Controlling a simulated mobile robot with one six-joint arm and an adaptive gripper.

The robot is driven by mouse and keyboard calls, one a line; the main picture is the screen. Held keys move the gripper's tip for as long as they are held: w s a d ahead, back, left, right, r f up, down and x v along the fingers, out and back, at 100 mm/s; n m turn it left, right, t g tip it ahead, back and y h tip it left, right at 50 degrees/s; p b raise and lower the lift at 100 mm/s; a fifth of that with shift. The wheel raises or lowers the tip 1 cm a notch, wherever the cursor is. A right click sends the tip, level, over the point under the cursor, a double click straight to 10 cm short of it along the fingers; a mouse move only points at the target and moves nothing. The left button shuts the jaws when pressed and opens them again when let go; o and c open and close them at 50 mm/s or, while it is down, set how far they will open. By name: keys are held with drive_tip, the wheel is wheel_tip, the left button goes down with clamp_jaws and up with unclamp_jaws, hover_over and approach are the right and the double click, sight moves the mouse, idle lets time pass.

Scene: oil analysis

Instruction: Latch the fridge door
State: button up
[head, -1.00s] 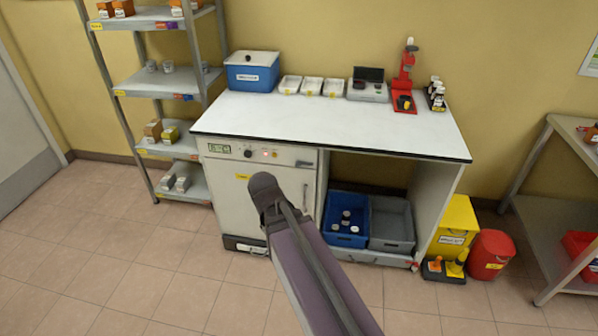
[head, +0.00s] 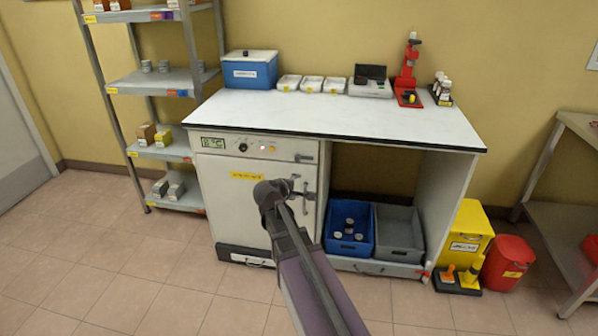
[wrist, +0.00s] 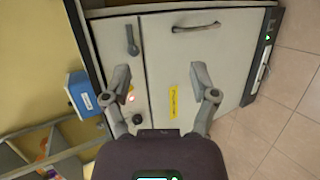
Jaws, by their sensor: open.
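The white fridge (head: 225,190) stands under the left end of the bench. Its door (wrist: 222,65) looks shut or nearly so; a tiny gap cannot be ruled out. A grey latch lever (head: 305,158) sits at the right end of the control strip and lies along the strip; it also shows in the wrist view (wrist: 131,40). The door's grey bar handle (wrist: 196,27) is near the latch side. My gripper (head: 303,187) is in front of the door, partly covering the handle in the head view. In the wrist view my gripper (wrist: 160,72) is open and empty, apart from the latch.
The control strip has a display (head: 213,142), a knob and lit lamps. A blue bin (head: 347,222) and a grey bin (head: 400,232) stand right of the fridge under the bench. A shelf rack (head: 165,80) is at the left. The floor in front is clear.

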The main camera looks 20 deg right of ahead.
sight(297, 160)
drive_tip(key=w+d+f+n+t+h+b, duration=0.1)
drive_tip(key=w+f+n+t+b, duration=0.4)
drive_tip(key=w+n+b, duration=0.5)
drive_tip(key=shift+w+d+n+t+b, duration=0.4)
drive_tip(key=shift+n+t+b, duration=0.45)
drive_tip(key=shift+b, duration=0.45)
drive_tip(key=shift+f, duration=0.1)
drive_tip(key=x, duration=1.3)
drive_tip(key=shift+w+d, duration=0.2)
drive_tip(key=shift+w, duration=0.15)
